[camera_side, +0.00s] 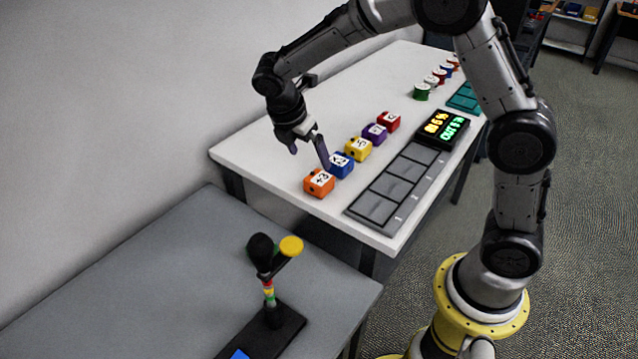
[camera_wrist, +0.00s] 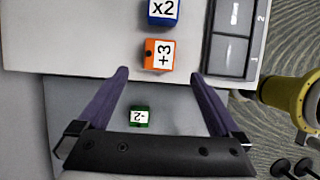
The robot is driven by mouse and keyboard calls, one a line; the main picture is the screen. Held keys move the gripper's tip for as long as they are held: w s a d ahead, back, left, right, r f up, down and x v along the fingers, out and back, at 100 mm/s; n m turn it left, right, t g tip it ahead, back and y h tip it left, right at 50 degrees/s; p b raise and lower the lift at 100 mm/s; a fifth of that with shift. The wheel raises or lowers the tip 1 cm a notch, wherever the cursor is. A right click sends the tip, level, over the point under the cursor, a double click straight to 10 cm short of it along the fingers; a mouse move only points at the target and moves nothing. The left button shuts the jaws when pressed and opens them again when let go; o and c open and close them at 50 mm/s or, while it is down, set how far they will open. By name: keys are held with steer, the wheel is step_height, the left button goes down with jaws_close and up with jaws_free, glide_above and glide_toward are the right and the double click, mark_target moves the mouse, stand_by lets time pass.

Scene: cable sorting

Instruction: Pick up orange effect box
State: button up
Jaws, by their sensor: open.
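The orange effect box (camera_side: 319,183) sits on the white table near its front left corner, with a white label marked +3. It also shows in the wrist view (camera_wrist: 159,55), just beyond my fingertips. My gripper (camera_side: 308,155) is open and empty above the table, behind and above the orange box. In the wrist view my gripper (camera_wrist: 160,74) has its two purple fingers spread wide, with nothing between the tips. The fingers do not touch the orange box there.
A blue box (camera_side: 341,164) marked x2 stands close beside the orange one, then yellow (camera_side: 358,148), purple (camera_side: 375,134) and red (camera_side: 388,121) boxes in a row. A grey slotted tray (camera_side: 384,204) lies to the right. A green box (camera_wrist: 139,116) marked -2 shows lower in the wrist view.

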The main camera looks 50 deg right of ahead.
mark_target(321, 175)
steer(key=x, duration=0.6)
steer(key=shift+d+f, duration=0.1)
steer(key=shift+d+x, duration=0.1)
steer(key=shift+x, duration=1.25)
steer(key=shift+d+x, duration=0.15)
steer(key=shift+x, duration=1.15)
steer(key=c, duration=1.5)
steer(key=shift+r, duration=0.3)
